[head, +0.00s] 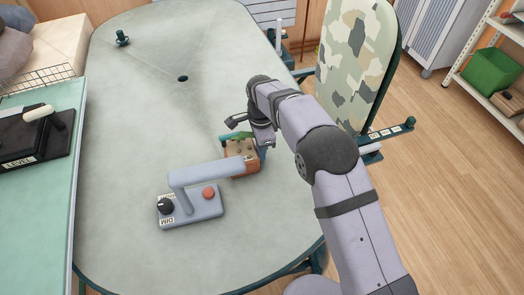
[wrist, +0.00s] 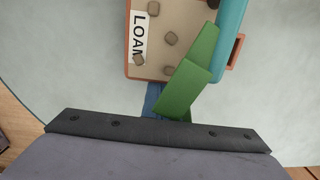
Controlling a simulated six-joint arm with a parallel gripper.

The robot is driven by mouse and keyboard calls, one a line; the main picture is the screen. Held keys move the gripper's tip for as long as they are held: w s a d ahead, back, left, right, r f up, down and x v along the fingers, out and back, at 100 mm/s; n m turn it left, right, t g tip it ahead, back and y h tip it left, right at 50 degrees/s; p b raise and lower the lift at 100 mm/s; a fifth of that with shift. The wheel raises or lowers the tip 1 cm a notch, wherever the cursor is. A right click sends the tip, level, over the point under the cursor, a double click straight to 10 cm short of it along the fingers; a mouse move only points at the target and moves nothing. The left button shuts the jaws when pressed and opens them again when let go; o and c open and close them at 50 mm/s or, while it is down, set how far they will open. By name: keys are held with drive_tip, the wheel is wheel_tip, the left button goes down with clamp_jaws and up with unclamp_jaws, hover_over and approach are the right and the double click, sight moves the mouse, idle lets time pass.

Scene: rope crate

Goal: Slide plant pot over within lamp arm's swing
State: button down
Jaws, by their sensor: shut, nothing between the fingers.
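The plant pot (head: 240,168) is a squarish terracotta box of brown soil with a green leaf, near the middle of the table. The wrist view shows the pot (wrist: 129,74) at the top, with a "LOAM" label, pebbles and a green leaf (wrist: 184,88). The lamp (head: 195,212) has a grey base with a black knob and red button. Its pale arm (head: 212,173) reaches right, and its end overlaps the pot's near left part in the picture. My gripper (head: 262,152) is shut and empty at the pot's right side; whether it touches is unclear.
The grey-green table (head: 130,110) is mostly clear left of and behind the pot. It has a dark hole (head: 183,78) and a small green peg (head: 122,37) at the back. A camouflage-patterned board (head: 355,60) stands beyond its right edge.

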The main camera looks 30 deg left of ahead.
drive_tip(key=s+a, duration=0.4)
drive_tip(key=s+a+p, duration=0.1)
drive_tip(key=s+a, duration=0.3)
drive_tip(key=a, duration=0.1)
drive_tip(key=s+a+p, duration=0.1)
drive_tip(key=s+a, duration=0.3)
drive_tip(key=shift+s+a, duration=0.25)
drive_tip(key=shift+a, duration=0.1)
drive_tip(key=shift+w+d+p, duration=0.15)
drive_tip(key=shift+w+p, duration=0.05)
drive_tip(key=shift+p, duration=0.1)
drive_tip(key=shift+w+d+r, duration=0.1)
drive_tip(key=shift+w+d, duration=0.45)
drive_tip(key=shift+d, duration=0.1)
drive_tip(key=shift+w+d+r+p, duration=0.3)
drive_tip(key=shift+w+d+r, duration=0.05)
drive_tip(key=shift+w+d, duration=0.35)
wheel_tip(320, 180, up, 9)
drive_tip(key=shift+b, duration=0.45)
drive_tip(key=shift+r, duration=0.1)
